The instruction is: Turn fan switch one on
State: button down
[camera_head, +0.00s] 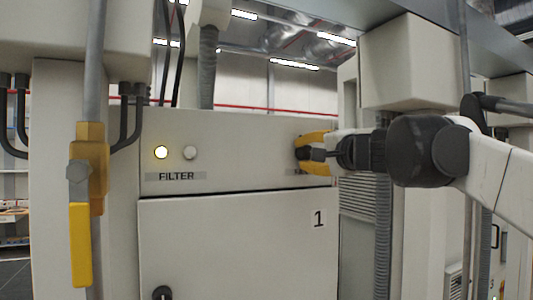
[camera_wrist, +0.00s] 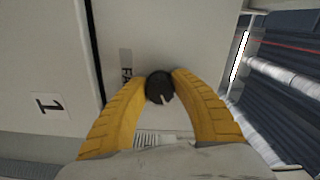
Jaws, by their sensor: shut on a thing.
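The fan switch (camera_wrist: 159,86) is a round black knob with a white pointer mark, on the pale cabinet face. In the wrist view the mark points down and slightly right. A partly hidden label (camera_wrist: 126,70) beginning with "FA" is beside it. My gripper (camera_head: 301,153) is at the upper right of the cabinet front, its yellow fingers on both sides of the knob. In the wrist view my gripper (camera_wrist: 161,84) is shut on the knob. In the head view the fingers largely hide the knob and its label.
Below is a cabinet door (camera_head: 240,245) marked 1. A yellow-handled valve (camera_head: 81,240) on a vertical pipe stands at the left.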

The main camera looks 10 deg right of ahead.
jog(key=m, duration=0.5)
jog(key=shift+r, duration=0.15)
jog(key=shift+m, duration=0.3)
dwell(0.3)
jog(key=c, duration=1)
grip_release()
jog(key=shift+c, duration=0.2)
jog(key=v, duration=1.2)
